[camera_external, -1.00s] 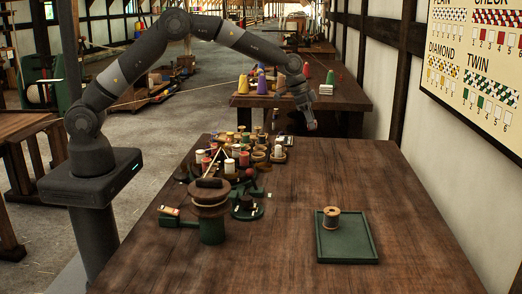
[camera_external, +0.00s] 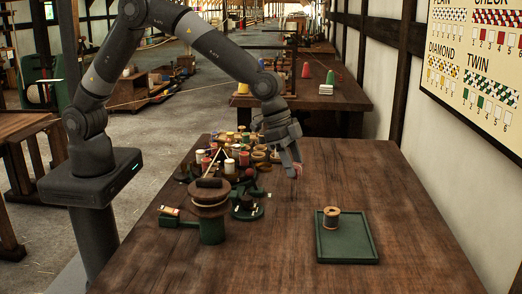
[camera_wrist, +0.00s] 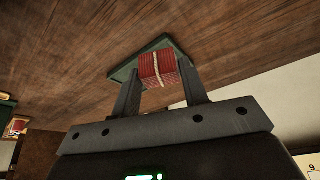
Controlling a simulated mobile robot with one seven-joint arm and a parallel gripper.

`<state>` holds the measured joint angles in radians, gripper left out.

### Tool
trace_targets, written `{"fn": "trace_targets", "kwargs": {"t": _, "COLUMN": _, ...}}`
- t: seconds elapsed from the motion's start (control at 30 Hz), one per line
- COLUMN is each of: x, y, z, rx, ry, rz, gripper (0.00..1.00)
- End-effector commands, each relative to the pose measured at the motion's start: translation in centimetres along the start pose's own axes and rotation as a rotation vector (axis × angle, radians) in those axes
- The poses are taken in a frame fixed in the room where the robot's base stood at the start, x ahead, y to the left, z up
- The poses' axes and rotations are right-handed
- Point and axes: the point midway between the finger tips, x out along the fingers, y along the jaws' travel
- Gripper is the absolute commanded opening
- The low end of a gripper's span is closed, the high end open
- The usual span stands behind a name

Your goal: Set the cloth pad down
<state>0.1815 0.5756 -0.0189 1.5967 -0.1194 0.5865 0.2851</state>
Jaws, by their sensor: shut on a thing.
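My gripper (camera_external: 295,173) is above the dark wooden table, to the left of and behind the green tray (camera_external: 362,243). In the wrist view, my gripper (camera_wrist: 160,80) is shut on the cloth pad (camera_wrist: 157,71), a red bundle with a pale cord around its middle. The pad sits between the fingertips. In the external view the pad is only a small reddish patch at the fingertips. The tray also shows behind the pad in the wrist view (camera_wrist: 121,74).
A wooden spool (camera_external: 331,217) stands on the tray's left back part. A green stand with a round wooden top (camera_external: 211,198) and several thread spools (camera_external: 229,165) crowd the table's left side. The right and front of the table (camera_external: 410,200) are clear.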

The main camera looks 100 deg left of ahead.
Motion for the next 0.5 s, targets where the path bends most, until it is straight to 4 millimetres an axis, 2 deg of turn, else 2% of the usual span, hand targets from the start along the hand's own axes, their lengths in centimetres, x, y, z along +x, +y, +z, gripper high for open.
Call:
{"fn": "trace_targets", "kwargs": {"t": 0.4, "x": 5.6, "y": -8.4, "z": 0.4, "rx": -0.004, "ry": -0.002, "rz": -0.001, "gripper": 0.19}}
{"fn": "trace_targets", "kwargs": {"t": 0.5, "x": 6.5, "y": -9.9, "z": 0.3, "rx": -0.002, "ry": -0.001, "rz": 0.0, "gripper": 0.19}}
